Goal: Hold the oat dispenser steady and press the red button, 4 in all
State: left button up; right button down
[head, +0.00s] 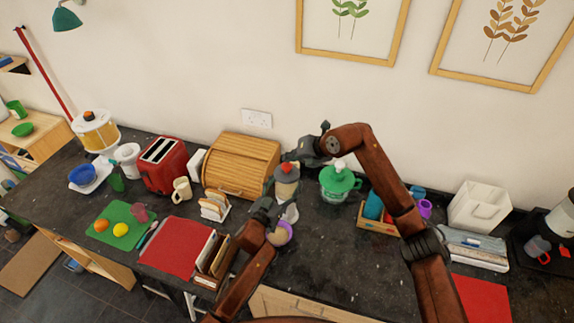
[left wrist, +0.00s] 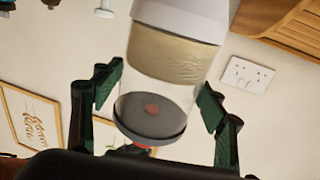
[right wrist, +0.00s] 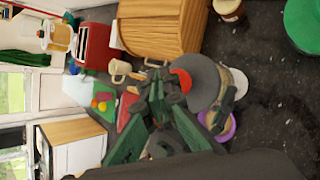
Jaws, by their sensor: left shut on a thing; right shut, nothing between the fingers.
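The oat dispenser (head: 287,188) stands upright on the dark counter, a clear body with pale oats, a grey lid and a red button (head: 287,168) on top. My left gripper (head: 268,207) is shut around its body; the left wrist view shows the dispenser (left wrist: 165,65) between the two fingers. My right gripper (head: 296,158) is shut and empty, close to the lid. In the right wrist view its fingertips (right wrist: 157,78) are beside the red button (right wrist: 184,80); I cannot tell whether they touch it. A purple bowl (head: 288,228) sits in front, partly hidden by my left arm.
A wooden bread box (head: 238,162) stands behind, left of the dispenser. A green-lidded jar (head: 340,184) and a wooden tray with cups (head: 372,222) are to the right. A toast rack (head: 215,205) stands left.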

aim_at(289, 165)
jog(key=shift+r, duration=2.55)
pick_arm(q)
jog(key=o, duration=1.9)
jog(key=shift+o, duration=0.2)
jog(key=shift+s+a, duration=0.1)
